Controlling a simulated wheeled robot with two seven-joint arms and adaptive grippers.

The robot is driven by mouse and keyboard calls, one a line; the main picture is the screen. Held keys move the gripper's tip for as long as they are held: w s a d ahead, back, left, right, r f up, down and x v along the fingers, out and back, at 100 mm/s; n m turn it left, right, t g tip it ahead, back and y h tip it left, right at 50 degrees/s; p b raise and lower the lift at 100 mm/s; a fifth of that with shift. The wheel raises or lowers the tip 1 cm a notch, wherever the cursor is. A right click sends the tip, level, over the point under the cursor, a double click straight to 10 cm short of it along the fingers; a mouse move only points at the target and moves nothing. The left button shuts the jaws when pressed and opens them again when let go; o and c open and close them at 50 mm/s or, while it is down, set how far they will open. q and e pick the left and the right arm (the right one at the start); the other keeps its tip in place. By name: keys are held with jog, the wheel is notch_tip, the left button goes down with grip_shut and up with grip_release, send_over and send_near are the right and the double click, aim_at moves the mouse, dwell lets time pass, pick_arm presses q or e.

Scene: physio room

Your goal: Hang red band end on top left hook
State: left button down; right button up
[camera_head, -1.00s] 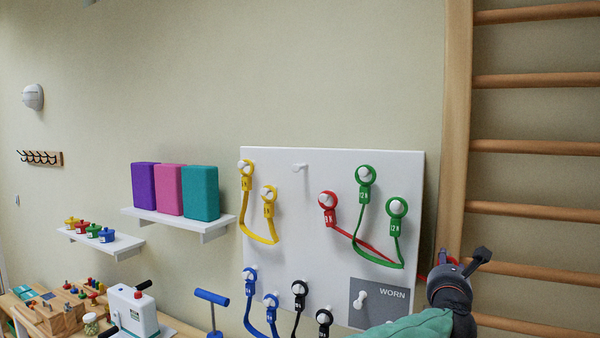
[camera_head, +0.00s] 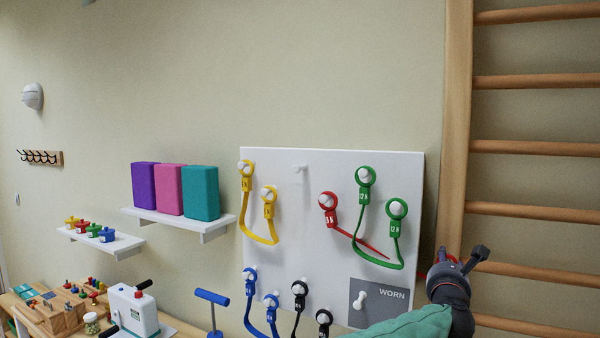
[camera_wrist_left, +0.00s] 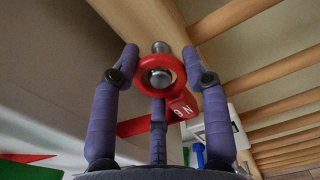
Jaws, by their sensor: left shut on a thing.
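The red band's hung ring (camera_head: 327,202) is on a peg in the middle of the white board (camera_head: 285,230). Its red strap (camera_head: 355,241) runs down right, behind the green strap. My left gripper (camera_head: 458,262) is right of the board, in front of the wooden bars. It is shut on the other red band end, whose ring (camera_wrist_left: 145,66) and labelled tab (camera_wrist_left: 182,107) show in the left wrist view between the fingers (camera_wrist_left: 160,75). A grey metallic piece shows through the ring; I cannot tell what it is. A bare white peg (camera_head: 299,168) stands at the board's upper left. My right gripper is not in view.
Yellow bands (camera_head: 258,236) hang left of the bare peg, and green bands (camera_head: 396,225) hang right of the red ring. Blue (camera_head: 250,275) and black (camera_head: 299,289) bands hang below. Wooden wall bars (camera_head: 457,120) stand at right. Foam blocks (camera_head: 170,190) sit on a shelf.

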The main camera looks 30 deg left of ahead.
pick_arm(q)
jog(key=shift+w, duration=0.2)
jog(key=shift+w, duration=0.3)
jog(key=shift+w+p, duration=0.35)
jog(key=shift+w, duration=0.05)
jog(key=shift+f+b, duration=0.4)
jog(key=shift+b, duration=0.1)
dwell(0.3)
jog(key=c, duration=0.6)
grip_release()
jog(key=shift+o, duration=0.2)
jog(key=shift+o, duration=0.9)
